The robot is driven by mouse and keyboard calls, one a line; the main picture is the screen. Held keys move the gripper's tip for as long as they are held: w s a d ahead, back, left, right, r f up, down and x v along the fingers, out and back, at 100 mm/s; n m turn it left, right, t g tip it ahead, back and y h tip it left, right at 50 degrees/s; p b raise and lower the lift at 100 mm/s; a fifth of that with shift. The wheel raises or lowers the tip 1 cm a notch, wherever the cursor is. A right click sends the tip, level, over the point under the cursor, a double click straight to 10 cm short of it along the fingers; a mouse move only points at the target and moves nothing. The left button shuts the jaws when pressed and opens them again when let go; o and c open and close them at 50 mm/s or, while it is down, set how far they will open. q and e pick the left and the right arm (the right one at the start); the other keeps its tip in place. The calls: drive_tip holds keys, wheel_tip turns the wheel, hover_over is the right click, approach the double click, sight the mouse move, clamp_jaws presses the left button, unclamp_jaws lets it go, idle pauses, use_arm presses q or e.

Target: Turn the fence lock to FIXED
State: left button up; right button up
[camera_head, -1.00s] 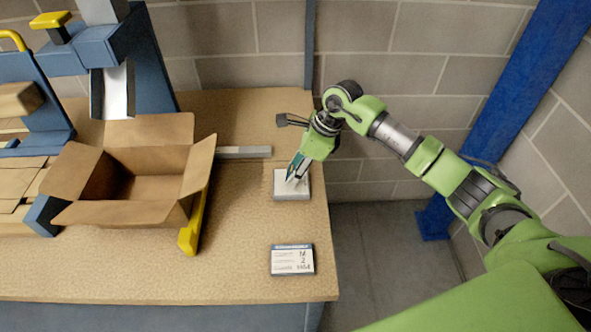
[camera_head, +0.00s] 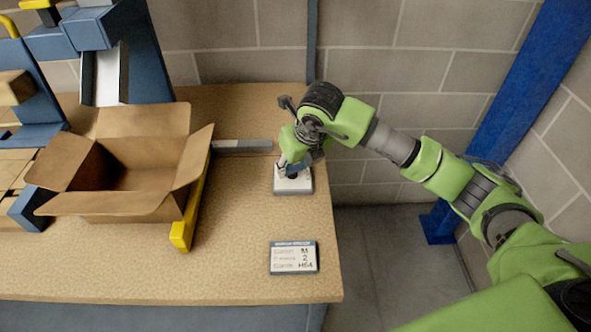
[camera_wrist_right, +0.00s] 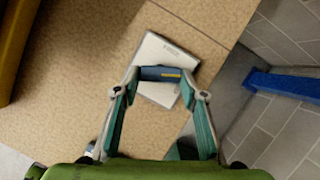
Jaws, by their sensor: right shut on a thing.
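The fence lock is a white plate (camera_head: 302,186) on the bench's right side, with a dark knob on top. In the right wrist view the plate (camera_wrist_right: 158,48) carries small lettering too blurred to read with certainty, and the knob (camera_wrist_right: 165,73) is a blue bar with a yellow mark at its right end. My right gripper (camera_head: 291,172) is down over the plate. In the wrist view its two fingers (camera_wrist_right: 161,77) are shut on the ends of the knob. My left gripper is out of view.
An open cardboard box (camera_head: 125,205) stands left of the lock beside a yellow fence (camera_head: 183,232) and a grey rail (camera_head: 240,146). A label card (camera_head: 293,257) lies in front of the lock. A block wall and a blue post (camera_head: 487,118) stand behind and right.

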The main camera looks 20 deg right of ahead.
drive_tip(key=m+b, duration=0.1)
drive_tip(key=m+h+b, duration=0.1)
drive_tip(key=m, duration=0.1)
drive_tip(key=m+h+b, duration=0.1)
drive_tip(key=shift+a+m, duration=0.25)
drive_tip(key=shift+m, duration=0.15)
idle(0.4)
drive_tip(key=o, duration=1.1)
drive_tip(key=shift+o, duration=0.2)
drive_tip(key=shift+r, duration=0.25)
drive_tip(key=v, duration=1.1)
drive_tip(key=shift+r, duration=0.25)
drive_tip(key=shift+a, duration=0.15)
